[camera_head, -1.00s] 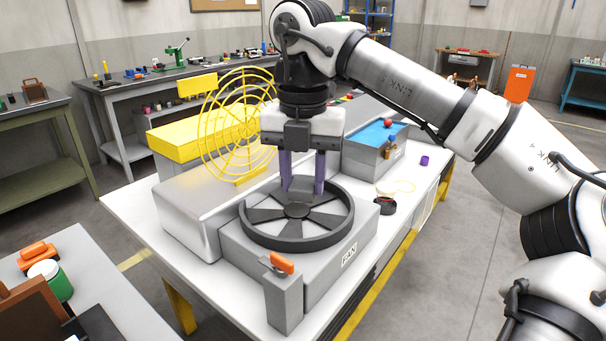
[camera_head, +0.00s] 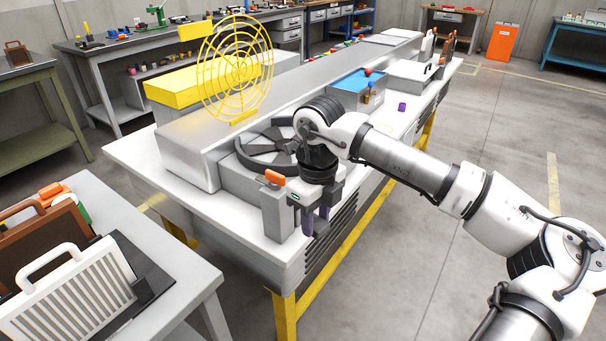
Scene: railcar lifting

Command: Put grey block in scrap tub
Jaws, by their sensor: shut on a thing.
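My gripper (camera_head: 315,224), with purple fingers, points down at the front right of the long white table, beside the fan unit and near the table edge. It is shut on the grey block, which is mostly hidden between the fingers and hard to make out. I cannot pick out a scrap tub in this view.
The fan ring (camera_head: 262,150) is partly behind my arm, with an orange-handled switch (camera_head: 272,178) in front. A yellow round guard (camera_head: 235,68) stands behind. A blue-topped box (camera_head: 358,83) lies further back. A white grille panel (camera_head: 75,297) is on the left table.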

